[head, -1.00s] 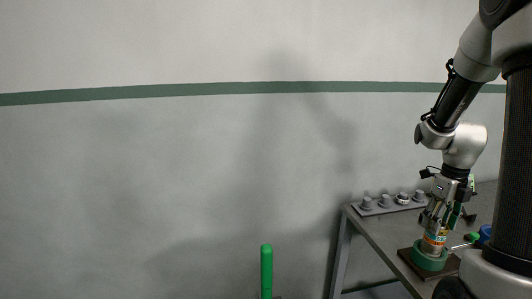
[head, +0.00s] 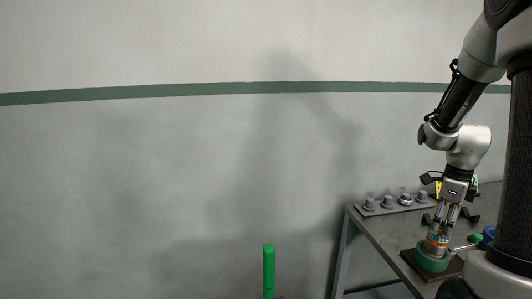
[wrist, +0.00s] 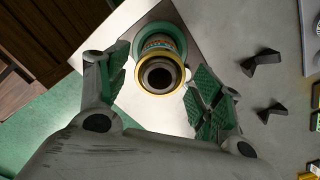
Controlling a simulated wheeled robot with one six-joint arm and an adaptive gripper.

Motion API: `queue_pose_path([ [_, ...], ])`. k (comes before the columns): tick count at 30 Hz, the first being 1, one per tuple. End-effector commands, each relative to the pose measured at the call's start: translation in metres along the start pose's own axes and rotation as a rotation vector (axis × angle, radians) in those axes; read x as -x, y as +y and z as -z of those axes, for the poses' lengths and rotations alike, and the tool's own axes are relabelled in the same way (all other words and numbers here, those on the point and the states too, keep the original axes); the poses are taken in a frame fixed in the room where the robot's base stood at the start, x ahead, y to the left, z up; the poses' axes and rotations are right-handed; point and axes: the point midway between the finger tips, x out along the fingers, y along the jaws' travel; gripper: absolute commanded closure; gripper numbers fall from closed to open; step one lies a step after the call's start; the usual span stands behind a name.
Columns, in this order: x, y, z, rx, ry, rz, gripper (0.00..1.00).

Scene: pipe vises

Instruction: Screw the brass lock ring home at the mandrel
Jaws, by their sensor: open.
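A brass-coloured ring (wrist: 160,74) surrounds the dark open end of an upright pipe-like part in the wrist view. Below it are a printed orange and teal band and a round green base (wrist: 128,48). In the head view the green base (head: 432,262) stands on a dark plate on the bench, with the orange band (head: 437,240) above it. My gripper (wrist: 157,68) is open, its green-padded fingers on either side of the ring with gaps showing. In the head view my gripper (head: 443,220) points down over the part. Thread engagement cannot be seen.
A tray (head: 394,209) with several grey fittings lies at the bench's back edge. A green-knobbed lever (head: 470,241) and a blue object (head: 488,233) are right of the base. Black angled blocks (wrist: 262,62) lie on the bench. A green post (head: 268,270) stands left, off the bench.

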Motion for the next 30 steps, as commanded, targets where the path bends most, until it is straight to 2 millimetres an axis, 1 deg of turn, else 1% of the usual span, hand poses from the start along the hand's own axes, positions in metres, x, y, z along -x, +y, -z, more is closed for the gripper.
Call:
queue_pose_path([
  [6,0.0,0.0002,-0.0001,0.396,0.0,0.0,0.34],
  [9,0.0,0.0002,-0.0001,0.555,-0.001,0.0,0.34],
  [12,0.0,0.0002,-0.0002,0.652,-0.001,0.0,0.34],
  [17,0.0,0.0002,-0.0001,0.755,-0.001,0.0,0.34],
  [20,0.0,0.0002,-0.0001,0.919,-0.001,0.001,0.34],
  [30,0.0,0.0003,0.0002,1.551,-0.002,0.001,0.34],
])
